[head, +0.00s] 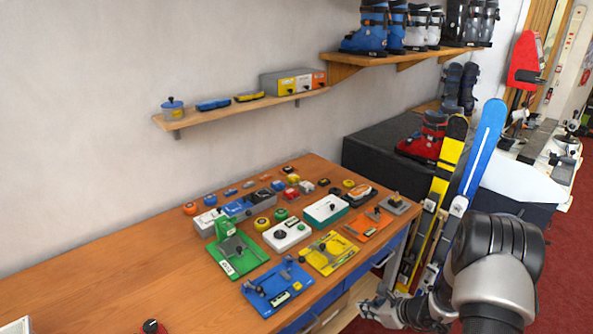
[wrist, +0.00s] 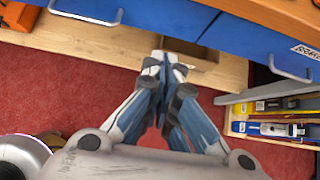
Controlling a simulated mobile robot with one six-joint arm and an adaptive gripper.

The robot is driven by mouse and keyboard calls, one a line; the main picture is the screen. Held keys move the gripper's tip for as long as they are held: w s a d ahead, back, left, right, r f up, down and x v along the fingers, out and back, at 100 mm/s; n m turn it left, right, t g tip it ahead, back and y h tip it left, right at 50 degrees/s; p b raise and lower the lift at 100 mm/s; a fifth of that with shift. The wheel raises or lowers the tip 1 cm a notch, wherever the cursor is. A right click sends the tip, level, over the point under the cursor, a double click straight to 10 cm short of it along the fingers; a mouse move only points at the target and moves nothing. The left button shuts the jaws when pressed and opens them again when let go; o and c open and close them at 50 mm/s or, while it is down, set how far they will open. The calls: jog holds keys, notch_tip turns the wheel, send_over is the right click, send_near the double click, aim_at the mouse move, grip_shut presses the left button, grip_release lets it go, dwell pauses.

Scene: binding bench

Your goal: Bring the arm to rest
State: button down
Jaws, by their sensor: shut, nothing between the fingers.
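My gripper (wrist: 164,62) is shut and empty in the wrist view. It points at the lower front of the bench, over the red floor, below the blue drawers (wrist: 165,14). In the head view my gripper (head: 368,306) is at the bottom, in front of the bench's right end and below the height of its top. My dark and grey arm fills the lower right there and hides part of the floor and the skis' lower ends.
The wooden bench (head: 110,250) carries several coloured jigs and small boxes at its right. Yellow skis (head: 450,160) and blue skis (head: 483,145) lean close beside my arm. Red floor (head: 570,250) is open at right. Drawer handles (wrist: 290,70) stick out near my gripper.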

jog(key=s+a+r+n+g, duration=0.1)
jog(key=s+a+r+n, duration=0.3)
jog(key=r, duration=0.5)
jog(key=s+a+r+n+g+y, duration=0.1)
jog(key=s+a+r+n, duration=0.1)
jog(key=a+r+n, duration=0.5)
jog(key=s+a+r+n+g, duration=0.1)
jog(key=s+a+r+n, duration=0.25)
jog(key=r, duration=0.65)
jog(key=s+d+r+n+h, duration=0.1)
jog(key=s+r+n+h, duration=0.2)
jog(key=s+n, duration=0.4)
jog(key=s+d+r+n+h, duration=0.2)
jog(key=s+r+n, duration=0.4)
jog(key=s, duration=0.8)
jog(key=shift+s+r+n+h, duration=0.2)
jog(key=shift+s+n+h, duration=0.2)
jog(key=shift+h, duration=0.3)
jog(key=shift+w+a, duration=0.1)
